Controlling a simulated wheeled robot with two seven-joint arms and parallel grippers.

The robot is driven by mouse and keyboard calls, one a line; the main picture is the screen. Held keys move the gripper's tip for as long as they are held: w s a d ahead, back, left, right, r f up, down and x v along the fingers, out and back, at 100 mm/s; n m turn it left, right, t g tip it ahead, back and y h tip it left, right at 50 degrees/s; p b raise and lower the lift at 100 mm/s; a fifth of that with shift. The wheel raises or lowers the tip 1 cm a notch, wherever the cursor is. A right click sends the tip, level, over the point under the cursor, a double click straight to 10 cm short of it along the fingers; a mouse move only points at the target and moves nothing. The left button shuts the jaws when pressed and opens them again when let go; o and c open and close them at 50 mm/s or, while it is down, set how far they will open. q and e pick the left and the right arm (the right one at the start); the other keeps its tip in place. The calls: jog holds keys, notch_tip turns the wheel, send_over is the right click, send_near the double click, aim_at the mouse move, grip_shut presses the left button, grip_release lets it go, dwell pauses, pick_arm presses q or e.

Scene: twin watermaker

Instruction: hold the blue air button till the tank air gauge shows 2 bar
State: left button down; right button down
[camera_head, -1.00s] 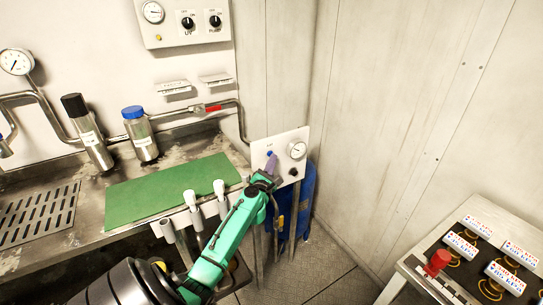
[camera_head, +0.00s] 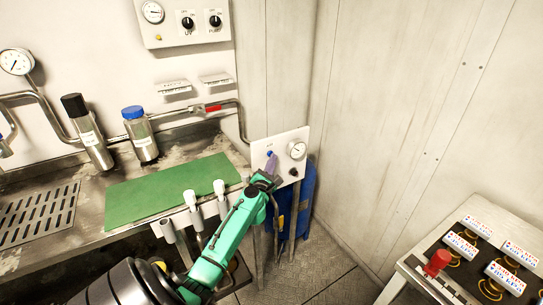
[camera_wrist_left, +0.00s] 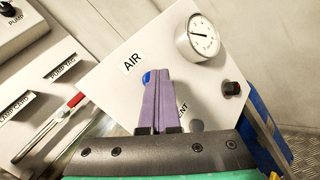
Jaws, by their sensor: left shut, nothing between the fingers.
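The blue air button (camera_wrist_left: 147,78) sits on a white panel (camera_wrist_left: 118,88) under the label AIR. My left gripper (camera_wrist_left: 158,72) is shut with nothing between its purple fingers. Its fingertips are at the button and cover part of it; I cannot tell how far the button is pressed. In the head view my left gripper (camera_head: 271,158) reaches the panel (camera_head: 262,150) from below. The tank air gauge (camera_wrist_left: 202,38) is at the panel's upper right and also shows in the head view (camera_head: 297,150). Its needle is visible, but its numbers are too small to read. My right gripper is out of view.
A blue tank (camera_head: 306,195) stands behind the panel. A green mat (camera_head: 165,190) lies on the steel counter at left. A button console (camera_head: 470,260) is at lower right.

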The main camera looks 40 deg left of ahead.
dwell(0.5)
pick_arm(q)
jog(key=shift+s+d+p, duration=0.25)
jog(key=shift+d+p, duration=0.05)
jog(key=shift+d, duration=0.5)
jog(key=d, duration=0.1)
jog(key=s+d, duration=0.1)
jog(key=d, duration=0.1)
jog(key=d+p, duration=0.1)
jog(key=shift+s+d, duration=0.25)
jog(key=shift+d, duration=0.15)
jog(key=shift+f, duration=0.15)
